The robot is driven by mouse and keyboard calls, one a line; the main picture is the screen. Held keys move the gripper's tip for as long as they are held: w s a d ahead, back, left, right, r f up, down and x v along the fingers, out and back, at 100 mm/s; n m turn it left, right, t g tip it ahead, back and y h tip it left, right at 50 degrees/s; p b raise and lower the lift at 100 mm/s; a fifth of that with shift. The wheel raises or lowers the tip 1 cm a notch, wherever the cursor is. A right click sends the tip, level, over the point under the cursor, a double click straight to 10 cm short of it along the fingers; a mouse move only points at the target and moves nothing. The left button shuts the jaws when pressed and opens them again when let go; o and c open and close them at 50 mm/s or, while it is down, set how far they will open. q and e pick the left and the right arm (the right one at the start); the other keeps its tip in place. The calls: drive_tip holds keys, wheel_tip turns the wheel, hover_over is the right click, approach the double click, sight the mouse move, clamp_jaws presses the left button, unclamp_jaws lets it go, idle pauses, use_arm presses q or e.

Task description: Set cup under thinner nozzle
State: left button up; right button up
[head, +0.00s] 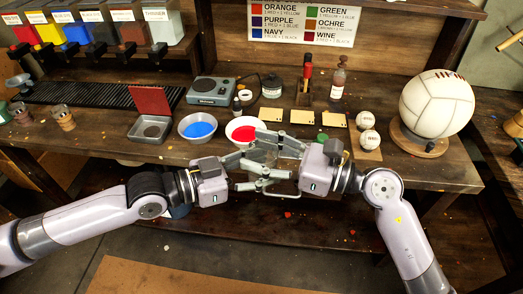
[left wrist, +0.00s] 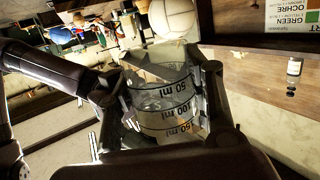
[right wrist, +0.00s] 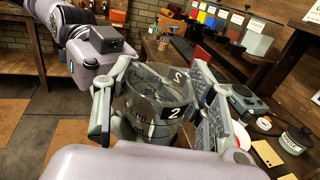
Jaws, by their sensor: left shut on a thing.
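The cup (head: 263,156) is clear, with millilitre marks in the left wrist view (left wrist: 165,105) and a black "2" label in the right wrist view (right wrist: 150,112). It is held up in front of the bench edge, between both grippers. My left gripper (head: 258,165) is shut on it. My right gripper (head: 283,155) has its fingers on either side of the same cup; whether they press on it cannot be told. The thinner dispenser (head: 166,30) is the rightmost of the row at the back left. Its nozzle is too small to make out clearly.
A black slatted rack (head: 95,94) lies below the dispensers. Small cups (head: 64,118) stand at left.

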drive_tip(key=c, duration=0.5)
use_arm(q)
drive_tip(key=o, duration=1.3)
use_arm(e)
drive_tip(key=shift+c, duration=0.5)
use_arm(q)
drive_tip(key=shift+a, duration=0.1)
